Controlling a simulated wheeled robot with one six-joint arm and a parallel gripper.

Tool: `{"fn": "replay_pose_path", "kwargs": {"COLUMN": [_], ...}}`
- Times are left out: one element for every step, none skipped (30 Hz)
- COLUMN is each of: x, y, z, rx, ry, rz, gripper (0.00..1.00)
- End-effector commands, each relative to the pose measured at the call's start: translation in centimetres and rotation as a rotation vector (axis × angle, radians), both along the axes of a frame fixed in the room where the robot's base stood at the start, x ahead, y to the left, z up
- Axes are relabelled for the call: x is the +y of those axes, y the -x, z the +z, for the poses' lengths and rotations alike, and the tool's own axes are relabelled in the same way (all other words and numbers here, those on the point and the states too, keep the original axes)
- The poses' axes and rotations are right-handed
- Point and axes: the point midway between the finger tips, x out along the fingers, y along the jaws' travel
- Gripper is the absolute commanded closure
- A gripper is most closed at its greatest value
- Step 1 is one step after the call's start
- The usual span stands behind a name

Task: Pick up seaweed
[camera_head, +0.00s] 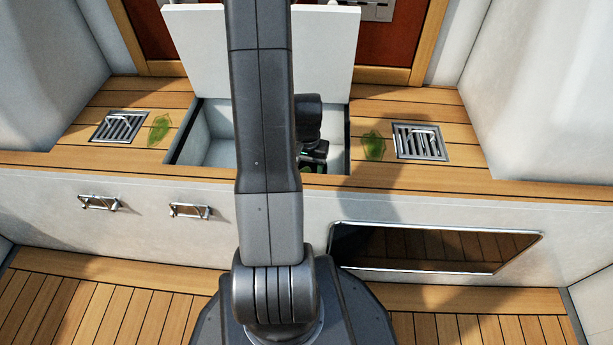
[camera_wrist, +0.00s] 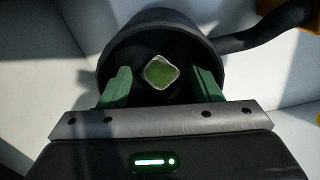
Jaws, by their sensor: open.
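One green leaf-like piece of seaweed (camera_head: 159,129) lies on the wooden bench left of the open locker. Another piece of seaweed (camera_head: 373,145) lies to the locker's right, beside the right drain. My gripper (camera_head: 314,165) is down in the locker, partly hidden by my arm. In the wrist view my gripper (camera_wrist: 161,84) is open, its green fingers apart over a dark round container (camera_wrist: 160,22). A small squarish green piece (camera_wrist: 161,71) shows inside the container between the fingers; I cannot tell if it is seaweed. Nothing is held.
The open locker (camera_head: 208,146) has pale walls and a raised white lid (camera_head: 200,45) behind my arm. Metal drain grates sit at the left (camera_head: 119,126) and right (camera_head: 420,142). A dark curved bar (camera_wrist: 262,38) runs beside the container. The bench around the seaweed is clear.

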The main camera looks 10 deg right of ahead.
Motion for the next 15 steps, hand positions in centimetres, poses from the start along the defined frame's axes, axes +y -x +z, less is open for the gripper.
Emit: {"fn": "replay_pose_path", "kwargs": {"x": [0.0, 0.0, 0.0, 0.0, 0.0, 0.0, 0.0, 0.0, 0.0, 0.01, 0.01, 0.01, 0.01, 0.01, 0.01], "y": [-0.01, -0.01, -0.02, -0.01, -0.01, -0.01, -0.01, -0.01, -0.01, -0.02, -0.02, -0.02, -0.02, -0.02, -0.02], "z": [-0.12, -0.07, 0.0, 0.01, 0.01, 0.01, 0.02, 0.02, 0.02, 0.02, 0.02, 0.03, 0.03, 0.03, 0.03], "rx": [0.0, -0.001, -0.001, -0.001, -0.001, -0.001, -0.001, -0.001, -0.001, -0.001, -0.001, -0.001, -0.001, -0.001, -0.001], "ry": [0.0, 0.0, 0.0, 0.0, 0.0, 0.0, 0.0, 0.0, 0.0, 0.0, 0.0, 0.0, 0.0, 0.0, 0.0], "rz": [0.0, 0.0, 0.0, 0.0, 0.0, 0.0, 0.0, 0.0, 0.0, 0.0, 0.0, 0.0, 0.0, 0.0, 0.0], "gripper": [0.42, 0.42, 0.42, 0.42, 0.42, 0.44, 0.5, 0.56, 0.63, 0.69, 0.75, 0.83, 0.89, 0.89, 0.9]}}
